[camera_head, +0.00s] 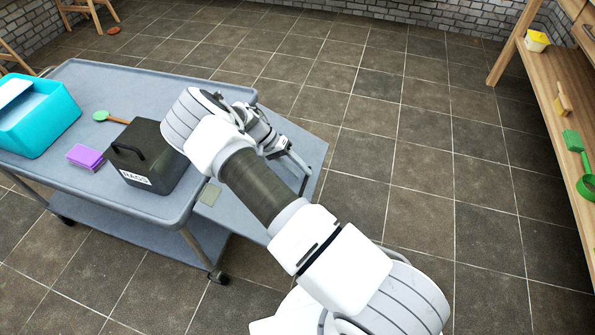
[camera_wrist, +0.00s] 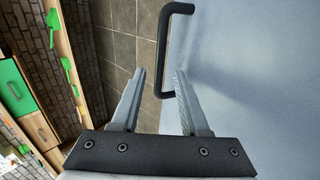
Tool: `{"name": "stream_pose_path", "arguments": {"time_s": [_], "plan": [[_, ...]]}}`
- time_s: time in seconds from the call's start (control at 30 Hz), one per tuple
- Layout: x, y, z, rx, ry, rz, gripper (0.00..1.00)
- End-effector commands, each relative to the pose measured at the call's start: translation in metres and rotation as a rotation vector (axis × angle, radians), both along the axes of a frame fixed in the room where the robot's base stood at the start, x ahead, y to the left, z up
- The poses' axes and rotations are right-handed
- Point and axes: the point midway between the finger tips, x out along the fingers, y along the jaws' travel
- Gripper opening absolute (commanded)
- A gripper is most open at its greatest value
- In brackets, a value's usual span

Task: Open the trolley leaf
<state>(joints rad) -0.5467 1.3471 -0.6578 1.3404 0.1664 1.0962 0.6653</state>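The grey trolley (camera_head: 125,83) stands at the left in the head view. Its grey-blue leaf (camera_head: 312,148) shows at the trolley's right side, below the top and partly behind my arm; its exact angle is unclear. In the wrist view the leaf (camera_wrist: 255,70) fills the right side, with a black bar handle (camera_wrist: 163,50) along its edge. My gripper (camera_wrist: 160,72) is open, its two fingers spread on either side of the handle's lower end. Contact cannot be told. In the head view my gripper (camera_head: 295,163) is over the leaf's outer edge.
On the trolley top are a black box labelled RAGS (camera_head: 150,155), a purple sponge-like block (camera_head: 86,156), a green-headed brush (camera_head: 101,115) and a turquoise bin (camera_head: 45,128). Wooden shelving (camera_head: 540,90) stands at the right. Tiled floor between them is clear.

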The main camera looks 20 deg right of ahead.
Motion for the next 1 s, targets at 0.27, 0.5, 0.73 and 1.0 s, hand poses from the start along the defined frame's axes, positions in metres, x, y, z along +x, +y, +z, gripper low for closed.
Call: {"name": "stream_pose_path", "arguments": {"time_s": [0.27, 0.5, 0.73, 1.0], "plan": [[0.0, -0.001, 0.0, -0.001, 0.001, -0.001, 0.45], [0.01, 0.014, 0.022, 0.001, -0.001, 0.001, 0.45], [0.031, 0.045, 0.065, 0.002, -0.002, 0.002, 0.45], [0.053, 0.078, 0.11, 0.0, -0.001, 0.002, 0.45]]}}
